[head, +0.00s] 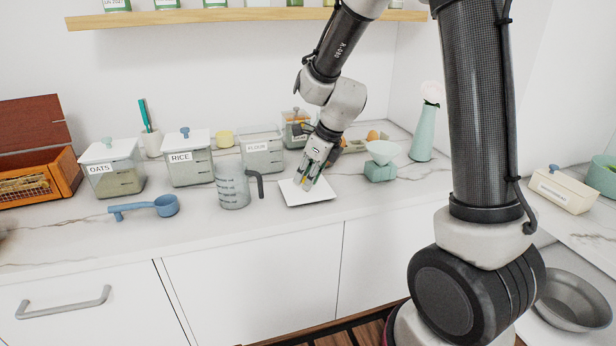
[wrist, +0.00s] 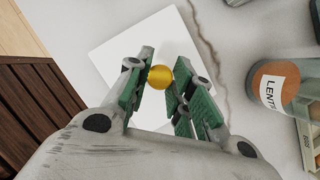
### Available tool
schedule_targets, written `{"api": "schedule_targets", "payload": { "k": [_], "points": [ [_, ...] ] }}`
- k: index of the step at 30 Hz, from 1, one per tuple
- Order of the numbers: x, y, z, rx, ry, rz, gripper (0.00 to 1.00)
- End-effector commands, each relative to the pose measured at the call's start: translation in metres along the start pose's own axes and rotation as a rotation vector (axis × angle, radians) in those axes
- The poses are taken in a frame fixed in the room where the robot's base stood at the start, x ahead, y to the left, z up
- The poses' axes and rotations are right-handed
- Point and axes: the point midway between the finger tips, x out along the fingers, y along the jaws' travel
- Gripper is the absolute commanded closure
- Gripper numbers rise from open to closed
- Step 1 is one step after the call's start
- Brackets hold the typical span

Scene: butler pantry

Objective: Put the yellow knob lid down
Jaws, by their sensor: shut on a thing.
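The yellow knob lid is a flat white square plate (head: 309,194) with a round golden-yellow knob. In the head view it is near the front edge of the marble counter, below my gripper (head: 309,178). In the wrist view the white plate (wrist: 120,50) lies beyond the fingers, and the yellow knob (wrist: 160,77) sits between the fingertips. My gripper (wrist: 161,72) is shut on the knob. I cannot tell whether the plate touches the counter or hangs just above it. The fingers hide the knob in the head view.
A clear measuring jug (head: 233,188) stands left of the lid, its handle close by. The flour jar (head: 262,148) is behind; the rice jar (head: 188,160) and blue scoop (head: 150,207) are further left. A lentil jar (wrist: 283,84) shows in the wrist view.

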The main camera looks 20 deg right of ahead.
Motion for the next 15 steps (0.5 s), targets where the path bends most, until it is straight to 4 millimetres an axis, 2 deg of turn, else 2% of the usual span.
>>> {"api": "schedule_targets", "payload": {
  "k": [10, 11, 13, 15],
  "points": [
    [0.0036, -0.0001, -0.0014, -0.001, 0.0, 0.0, 1.0],
    [0.0032, -0.0002, -0.0012, -0.001, -0.001, -0.001, 0.72],
    [0.003, -0.0002, -0.0011, -0.002, -0.001, -0.001, 0.59],
    [0.0029, -0.0001, -0.001, -0.001, -0.001, -0.001, 0.56]
  ]
}}
